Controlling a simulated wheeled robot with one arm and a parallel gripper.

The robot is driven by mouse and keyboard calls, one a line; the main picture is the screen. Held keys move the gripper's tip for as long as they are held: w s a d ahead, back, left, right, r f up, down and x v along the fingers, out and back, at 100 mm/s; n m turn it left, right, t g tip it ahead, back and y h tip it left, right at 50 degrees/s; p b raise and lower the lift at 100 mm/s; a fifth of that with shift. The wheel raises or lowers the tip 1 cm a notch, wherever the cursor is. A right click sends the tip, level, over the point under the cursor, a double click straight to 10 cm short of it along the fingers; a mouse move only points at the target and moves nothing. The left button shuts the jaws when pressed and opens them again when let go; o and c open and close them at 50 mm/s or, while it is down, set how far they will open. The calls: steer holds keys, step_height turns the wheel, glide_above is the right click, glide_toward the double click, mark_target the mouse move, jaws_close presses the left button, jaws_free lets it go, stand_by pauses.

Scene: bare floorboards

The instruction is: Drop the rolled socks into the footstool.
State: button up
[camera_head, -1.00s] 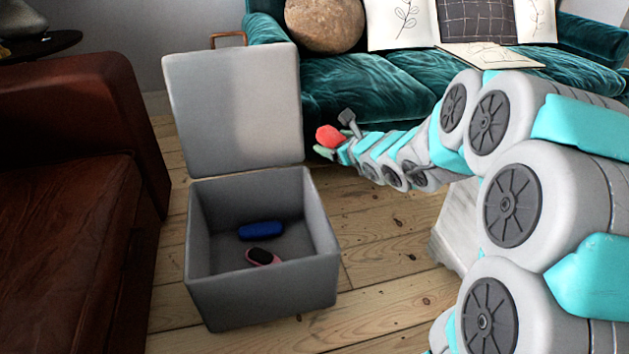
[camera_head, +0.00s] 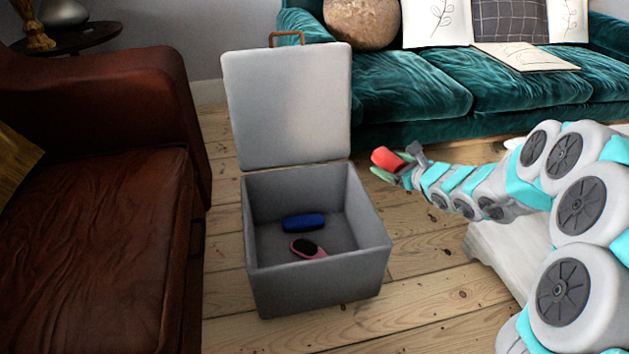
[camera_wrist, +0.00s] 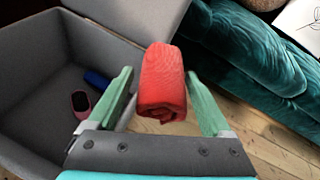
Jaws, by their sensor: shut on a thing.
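The red rolled socks (camera_head: 388,159) are held in my gripper (camera_head: 384,168), to the right of the footstool and above floor level. In the wrist view the socks (camera_wrist: 162,84) sit between the two green fingers of my gripper (camera_wrist: 164,95). The grey footstool (camera_head: 320,283) stands open on the floorboards with its lid (camera_head: 287,108) raised upright at the back. Inside it lie a blue rolled thing (camera_head: 302,222) and a pink and black brush-like thing (camera_head: 307,249). The footstool (camera_wrist: 28,60) fills the left of the wrist view.
A brown leather sofa (camera_head: 95,225) stands left of the footstool. A teal velvet sofa (camera_head: 450,85) stands behind. A low whitish thing (camera_head: 500,258) is on the floor at right, below my arm. Bare boards lie in front of the footstool.

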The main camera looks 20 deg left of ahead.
steer(key=s+a+f+n+g+y+p, duration=0.1)
steer(key=s+a+f+n+g+y, duration=0.2)
steer(key=a, duration=0.6)
steer(key=s+a+f+n+g+p, duration=0.2)
steer(key=s+a+f, duration=0.25)
steer(key=a, duration=0.45)
step_height(320, 180, down, 6)
steer(key=w+b, duration=0.1)
steer(key=b, duration=0.1)
steer(key=shift+a+f, duration=0.2)
steer(key=o, duration=1.1)
steer(key=shift+d, duration=0.1)
steer(key=v, duration=0.7)
steer(key=shift+d, duration=0.35)
steer(key=shift+r, duration=0.1)
